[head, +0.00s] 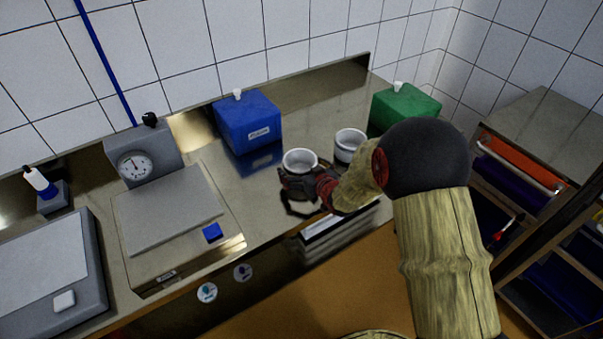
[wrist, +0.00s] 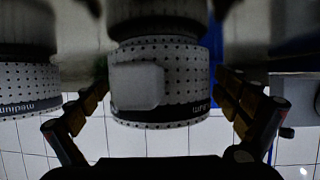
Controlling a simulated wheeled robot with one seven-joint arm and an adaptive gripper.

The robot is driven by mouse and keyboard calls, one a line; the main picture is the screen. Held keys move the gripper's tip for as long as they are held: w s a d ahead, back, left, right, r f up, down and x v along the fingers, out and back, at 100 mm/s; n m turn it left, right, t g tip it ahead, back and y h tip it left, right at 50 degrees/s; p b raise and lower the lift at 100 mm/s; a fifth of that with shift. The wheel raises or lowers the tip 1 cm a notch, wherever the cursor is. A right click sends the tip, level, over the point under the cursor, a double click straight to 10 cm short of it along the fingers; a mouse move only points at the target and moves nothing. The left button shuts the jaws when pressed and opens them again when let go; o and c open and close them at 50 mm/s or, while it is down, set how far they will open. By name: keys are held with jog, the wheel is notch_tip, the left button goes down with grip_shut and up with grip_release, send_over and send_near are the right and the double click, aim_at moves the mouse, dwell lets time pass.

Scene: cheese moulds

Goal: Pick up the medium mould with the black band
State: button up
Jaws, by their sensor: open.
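A white perforated mould (wrist: 185,80) with a black band low in the wrist picture stands between the fingers of my open gripper (wrist: 160,88). Its band lettering is partly readable, ending in "ium"; a pale plate-like patch covers part of its front. A second perforated mould (wrist: 28,80) stands to the left with a dark band reading "medium". In the head view, one white mould (head: 300,158) is at my gripper (head: 303,190), which partly hides its lower part. The other mould (head: 349,140) stands behind and to the right, close to my arm. No grip on either mould shows.
A blue box (head: 247,122) and a green box (head: 400,106) stand at the back of the steel counter (head: 265,195). A scale with a dial (head: 135,165) is to the left. A shelf rack (head: 525,150) stands at the right.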

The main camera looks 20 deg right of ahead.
jog(key=shift+c, duration=0.5)
jog(key=c, duration=1)
jog(key=shift+c, duration=0.3)
jog(key=shift+r, duration=0.15)
